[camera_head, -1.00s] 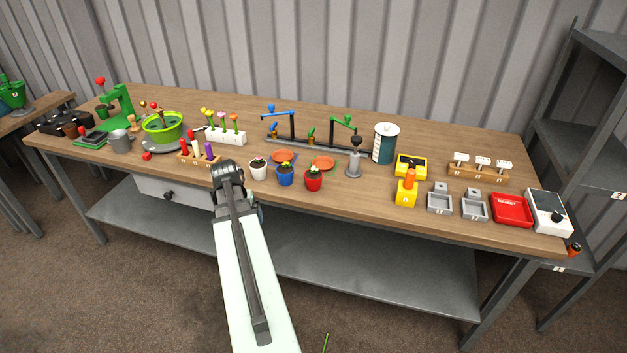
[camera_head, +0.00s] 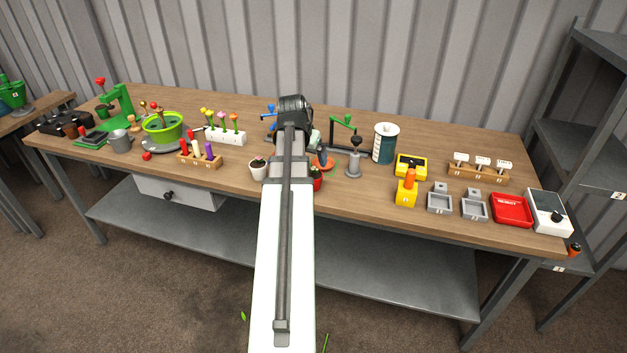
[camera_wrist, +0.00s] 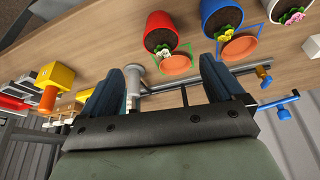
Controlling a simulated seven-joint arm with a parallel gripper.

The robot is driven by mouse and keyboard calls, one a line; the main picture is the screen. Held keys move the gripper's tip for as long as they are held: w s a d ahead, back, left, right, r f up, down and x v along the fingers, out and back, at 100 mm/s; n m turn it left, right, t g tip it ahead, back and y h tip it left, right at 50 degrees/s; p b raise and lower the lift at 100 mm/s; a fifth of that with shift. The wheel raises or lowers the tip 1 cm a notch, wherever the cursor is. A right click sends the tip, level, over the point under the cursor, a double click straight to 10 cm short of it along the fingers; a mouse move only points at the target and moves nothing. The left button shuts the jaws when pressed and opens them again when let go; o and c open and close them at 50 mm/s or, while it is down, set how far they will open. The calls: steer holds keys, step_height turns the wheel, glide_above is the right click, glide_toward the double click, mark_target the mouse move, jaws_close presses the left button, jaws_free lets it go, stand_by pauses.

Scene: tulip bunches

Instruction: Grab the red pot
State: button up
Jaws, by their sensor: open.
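The red pot (camera_head: 317,182) stands near the front edge of the wooden table, its left part hidden by my arm in the head view. In the wrist view the red pot (camera_wrist: 158,22) lies at the top, beyond my fingertips, with dark soil and a small white-and-green plant at its rim. My gripper (camera_wrist: 168,65) is open and empty, its two blue fingers apart. The red pot is beyond the gap between them, not touching either finger. In the head view my arm hides most of the gripper.
A blue pot (camera_wrist: 219,18) and a white pot (camera_wrist: 284,10) stand beside the red pot. An orange saucer (camera_wrist: 175,66) lies close by the red pot. A grey stand (camera_head: 353,162) and yellow blocks (camera_head: 405,195) are to its right.

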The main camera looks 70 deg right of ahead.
mark_target(313, 175)
steer(key=shift+x, duration=6.1)
steer(key=shift+w+a, duration=0.15)
steer(key=shift+a, duration=0.1)
steer(key=shift+c, duration=0.3)
steer(key=c, duration=1.1)
